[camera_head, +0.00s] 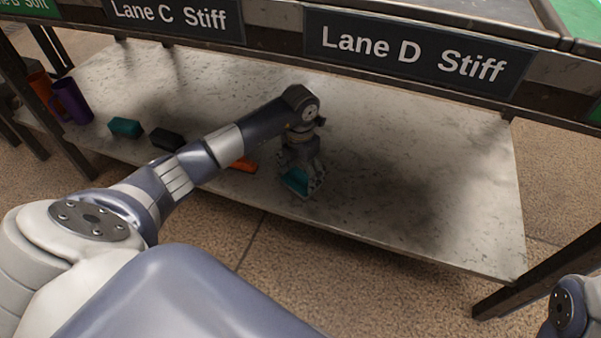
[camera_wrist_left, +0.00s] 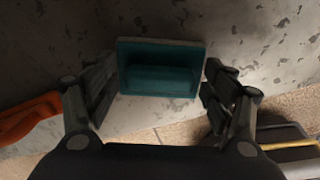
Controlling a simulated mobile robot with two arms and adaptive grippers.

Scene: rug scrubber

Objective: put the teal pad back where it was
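A teal pad (camera_head: 294,181) is at my left gripper (camera_head: 303,185), near the front edge of the lower shelf. In the left wrist view the teal pad (camera_wrist_left: 160,72), with a raised teal block on its back, lies between the two fingers of my left gripper (camera_wrist_left: 160,80). The fingers stand apart on either side, with narrow gaps showing. I cannot tell whether the pad rests fully on the shelf. A second teal block (camera_head: 125,127) sits at the left of the shelf. My right gripper is out of view.
The shelf (camera_head: 440,190) is bare to the right. The sign rail "Lane D Stiff" (camera_head: 412,50) runs above the shelf.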

